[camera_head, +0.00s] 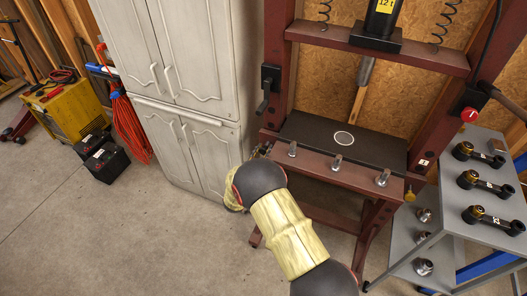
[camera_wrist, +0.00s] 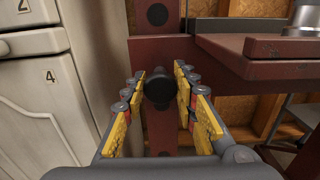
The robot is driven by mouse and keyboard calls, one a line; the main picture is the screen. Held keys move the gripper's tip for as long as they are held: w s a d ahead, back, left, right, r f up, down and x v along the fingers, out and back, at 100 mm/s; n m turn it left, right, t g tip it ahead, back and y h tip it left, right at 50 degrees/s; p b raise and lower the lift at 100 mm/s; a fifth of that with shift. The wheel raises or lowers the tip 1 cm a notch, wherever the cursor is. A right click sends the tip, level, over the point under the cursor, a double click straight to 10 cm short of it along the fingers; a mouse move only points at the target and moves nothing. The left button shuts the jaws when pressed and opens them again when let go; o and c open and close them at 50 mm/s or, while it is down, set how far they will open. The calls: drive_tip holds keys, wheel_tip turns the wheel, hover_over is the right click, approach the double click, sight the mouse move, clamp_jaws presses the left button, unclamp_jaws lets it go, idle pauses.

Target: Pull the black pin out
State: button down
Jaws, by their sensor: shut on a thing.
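The black pin (camera_wrist: 157,88) shows in the middle of the wrist view, its dark round end facing the camera in front of the dark red press post (camera_wrist: 155,45). My gripper (camera_wrist: 160,82) has its yellow-padded fingers on either side of the pin and is shut on it. How far the pin sits in the post cannot be seen. In the head view my arm hides the pin and most of my gripper, low at the left of the dark red press (camera_head: 335,172).
A pale cabinet (camera_head: 187,85) stands close on the left. The press table and its beam reach out to the right. A grey shelf cart (camera_head: 450,205) with several black parts stands at the right. Open concrete floor (camera_head: 90,230) lies at the left.

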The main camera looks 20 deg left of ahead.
drive_tip(key=s+p, duration=0.1)
drive_tip(key=s, duration=0.7)
drive_tip(key=shift+s+a+p, duration=0.25)
drive_tip(key=shift+a+p, duration=0.05)
drive_tip(key=shift+a, duration=0.05)
drive_tip(key=c, duration=1.5)
unclamp_jaws()
drive_tip(key=shift+o, duration=0.2)
drive_tip(key=s+a, duration=0.1)
drive_tip(key=s, duration=1.1)
